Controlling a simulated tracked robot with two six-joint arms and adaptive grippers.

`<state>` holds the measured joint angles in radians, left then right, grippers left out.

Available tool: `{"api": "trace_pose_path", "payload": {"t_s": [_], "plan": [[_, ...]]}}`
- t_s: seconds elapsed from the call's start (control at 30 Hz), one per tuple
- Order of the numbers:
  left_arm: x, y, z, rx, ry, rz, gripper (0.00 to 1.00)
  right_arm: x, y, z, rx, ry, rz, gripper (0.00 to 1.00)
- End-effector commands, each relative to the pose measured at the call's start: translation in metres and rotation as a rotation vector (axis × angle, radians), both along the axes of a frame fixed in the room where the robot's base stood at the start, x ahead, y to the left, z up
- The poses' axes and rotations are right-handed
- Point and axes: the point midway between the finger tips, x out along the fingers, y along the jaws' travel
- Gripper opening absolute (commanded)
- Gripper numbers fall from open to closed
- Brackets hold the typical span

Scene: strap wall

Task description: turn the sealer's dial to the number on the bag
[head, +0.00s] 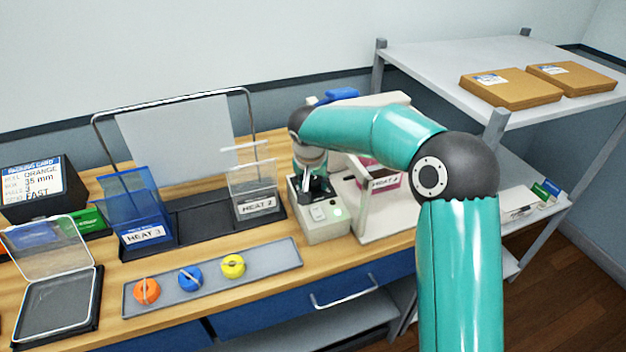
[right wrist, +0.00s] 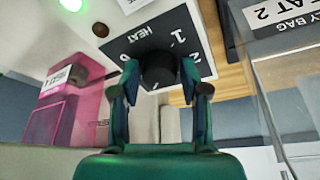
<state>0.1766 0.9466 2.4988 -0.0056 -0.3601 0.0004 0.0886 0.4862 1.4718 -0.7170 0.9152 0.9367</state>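The sealer (head: 321,226) is a pale box on the bench with a lit green lamp. Its dial (right wrist: 158,68) is a round black knob on a dark plate marked HEAT; a 1 and a 2 show, and other marks are covered. My right gripper (head: 318,187) is over the sealer. In the right wrist view its fingers (right wrist: 160,75) are on both sides of the dial, close against it. A magenta bag box (head: 386,181) beside the sealer is labelled HEAT 4, and shows in the right wrist view (right wrist: 68,118). My left gripper is not in view.
A blue box (head: 131,212) labelled HEAT 3 and a clear box (head: 253,188) labelled HEAT 2 stand left of the sealer. A grey tray (head: 213,278) holds orange, blue and yellow knobs. A packing card (head: 32,187) is far left. A shelf (head: 450,56) holds cartons.

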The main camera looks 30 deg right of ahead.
Motion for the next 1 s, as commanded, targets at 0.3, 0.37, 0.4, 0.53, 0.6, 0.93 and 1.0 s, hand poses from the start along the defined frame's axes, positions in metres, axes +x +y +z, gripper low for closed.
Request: {"api": "trace_pose_path", "payload": {"t_s": [0.3,0.37,0.4,0.53,0.6,0.93,1.0], "plan": [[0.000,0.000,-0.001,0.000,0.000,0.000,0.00,0.000,0.000,0.000,-0.001,-0.001,0.005,0.03],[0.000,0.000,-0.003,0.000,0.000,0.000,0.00,0.000,0.000,-0.001,-0.002,-0.001,0.022,0.03],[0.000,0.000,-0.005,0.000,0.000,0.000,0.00,0.000,0.000,-0.001,-0.005,0.000,0.043,0.03],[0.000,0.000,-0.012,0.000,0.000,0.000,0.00,-0.001,-0.002,-0.002,-0.022,0.003,0.153,0.03],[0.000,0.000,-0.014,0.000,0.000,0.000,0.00,-0.001,-0.002,-0.001,-0.032,0.005,0.224,0.03],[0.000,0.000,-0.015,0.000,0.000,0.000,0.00,-0.001,-0.002,0.001,-0.058,0.011,0.399,0.03],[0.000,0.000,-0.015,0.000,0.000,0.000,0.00,-0.001,-0.002,0.001,-0.058,0.011,0.400,0.03]]}}
